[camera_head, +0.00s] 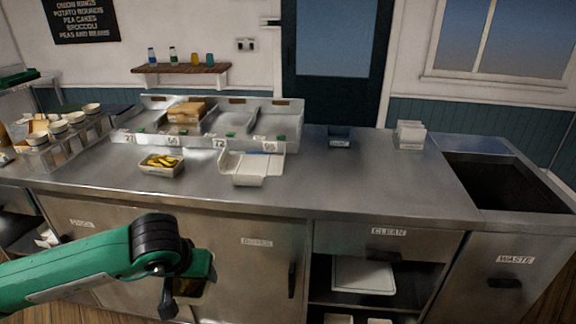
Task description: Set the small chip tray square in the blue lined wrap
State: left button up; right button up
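The small chip tray (152,172) is a pale open tray with yellow pieces in it, on the steel counter left of centre. The wrap (262,168) is a white sheet just to its right, with a blue line near its back edge and raised or folded parts at its left and front. Tray and wrap are apart. My green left arm comes in low at the left, in front of the counter. A dark part at its end (168,300) may be my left gripper; its fingers are not clear. My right gripper is out of view.
Numbered steel bins (215,143) stand behind the tray and wrap. Clear containers with cups (62,140) stand at the left. A small dark box (339,137) and a white stack (409,135) stand at the back right. The waste opening (505,184) is far right. The counter's right-centre is bare.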

aim_at(254, 164)
jog(key=j+z, duration=0.1)
jog(key=z, duration=1.45)
jog(key=k+j+z, duration=0.1)
jog(key=j, duration=0.3)
jog(key=k+j, duration=0.2)
jog(key=j, duration=0.2)
jog(key=k+j+z, duration=0.15)
jog(key=j, duration=0.25)
jog(key=k+j, duration=0.2)
jog(key=j, duration=0.2)
jog(key=z, duration=0.05)
